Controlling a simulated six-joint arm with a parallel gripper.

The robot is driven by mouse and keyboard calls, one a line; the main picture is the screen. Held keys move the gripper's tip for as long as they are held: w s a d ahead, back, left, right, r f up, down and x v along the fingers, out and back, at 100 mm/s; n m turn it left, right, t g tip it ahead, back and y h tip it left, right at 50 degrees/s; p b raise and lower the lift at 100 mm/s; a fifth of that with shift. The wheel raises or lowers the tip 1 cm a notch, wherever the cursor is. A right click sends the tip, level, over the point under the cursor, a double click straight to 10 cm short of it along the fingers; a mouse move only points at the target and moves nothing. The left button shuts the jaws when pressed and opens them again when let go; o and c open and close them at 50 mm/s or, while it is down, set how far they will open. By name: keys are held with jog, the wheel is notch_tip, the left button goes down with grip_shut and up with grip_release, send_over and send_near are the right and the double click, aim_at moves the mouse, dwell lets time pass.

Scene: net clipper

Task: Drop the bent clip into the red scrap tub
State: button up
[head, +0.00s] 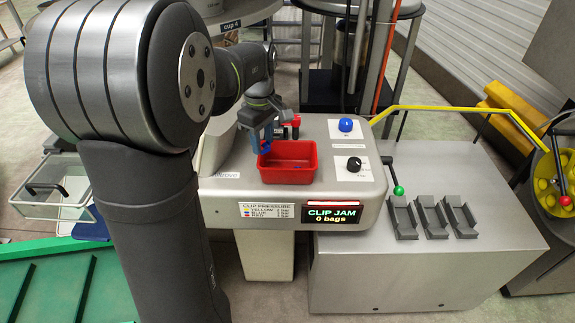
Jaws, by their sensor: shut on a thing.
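The red scrap tub (288,173) sits upright on the grey clipper housing, and its open inside looks empty from here. My gripper (263,147) points down with blue fingers at the tub's back left corner, overlapping its rim in the head view. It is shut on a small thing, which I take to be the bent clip. The clip itself is too small and too hidden by the fingers to make out. I cannot tell the exact height of the fingers above the rim.
A blue button (346,125) and a black knob (354,164) stand right of the tub. A display (332,214) reads "CLIP JAM, 0 bags". A green-knobbed lever (398,190) and grey holders (432,217) are further right. A red and black part (291,126) stands close behind the tub.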

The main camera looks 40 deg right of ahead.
jog(key=s+d+r+m, duration=0.2)
jog(key=d+r+m, duration=0.1)
jog(key=d, duration=0.5)
jog(key=shift+s+a+f, duration=0.1)
jog(key=shift+a+f, duration=0.05)
jog(key=shift+f, duration=1.45)
jog(key=shift+s+a+f, duration=0.1)
jog(key=shift+f, duration=1.45)
jog(key=o, duration=1)
notch_tip(320, 180, up, 18)
jog(key=shift+f, duration=0.25)
